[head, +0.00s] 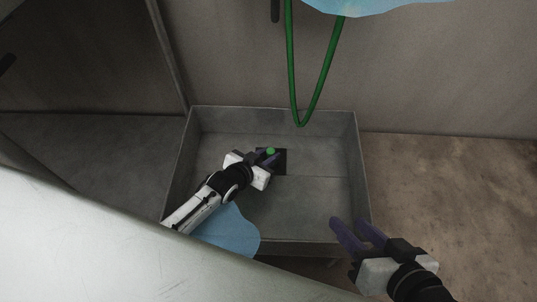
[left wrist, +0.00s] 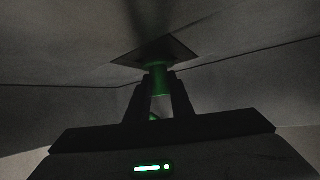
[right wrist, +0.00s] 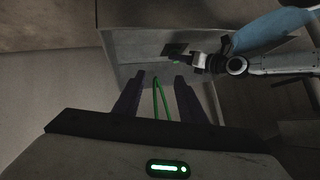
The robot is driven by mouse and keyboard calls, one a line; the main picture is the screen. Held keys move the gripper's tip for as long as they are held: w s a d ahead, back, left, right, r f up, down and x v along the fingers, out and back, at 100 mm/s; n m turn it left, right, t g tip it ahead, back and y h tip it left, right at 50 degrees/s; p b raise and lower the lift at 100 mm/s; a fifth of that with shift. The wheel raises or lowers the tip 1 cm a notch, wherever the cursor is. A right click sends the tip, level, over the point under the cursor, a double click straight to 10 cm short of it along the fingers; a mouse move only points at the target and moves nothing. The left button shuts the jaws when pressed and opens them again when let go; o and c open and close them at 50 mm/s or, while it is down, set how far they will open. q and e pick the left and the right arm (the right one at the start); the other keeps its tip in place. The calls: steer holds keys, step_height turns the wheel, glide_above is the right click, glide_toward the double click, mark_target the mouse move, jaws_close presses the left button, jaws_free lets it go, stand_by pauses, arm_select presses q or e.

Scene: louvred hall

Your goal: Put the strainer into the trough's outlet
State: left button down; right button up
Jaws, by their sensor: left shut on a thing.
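The grey trough (head: 300,212) is a shallow rectangular basin, with a dark square outlet (head: 281,166) in its floor. My left gripper (head: 267,158) reaches into the trough and is shut on the green strainer (head: 270,151). In the left wrist view, the strainer (left wrist: 158,80) stands between the fingertips, with its far end at the dark outlet (left wrist: 180,50). I cannot tell whether that end is inside the outlet or just over it. My right gripper (head: 357,230) is open and empty by the trough's near right corner.
A green hose (head: 292,60) hangs in a loop over the trough's back edge; it also shows in the right wrist view (right wrist: 160,105). A pale blue object (head: 375,5) is at the top. A grey wall (head: 430,70) stands behind. The floor to the right is clear.

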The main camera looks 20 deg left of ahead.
arm_select(q)
steer(key=c, duration=1.5)
jaws_free()
arm_select(e)
steer(key=shift+f, duration=0.15)
arm_select(q)
steer(key=shift+r, duration=0.1)
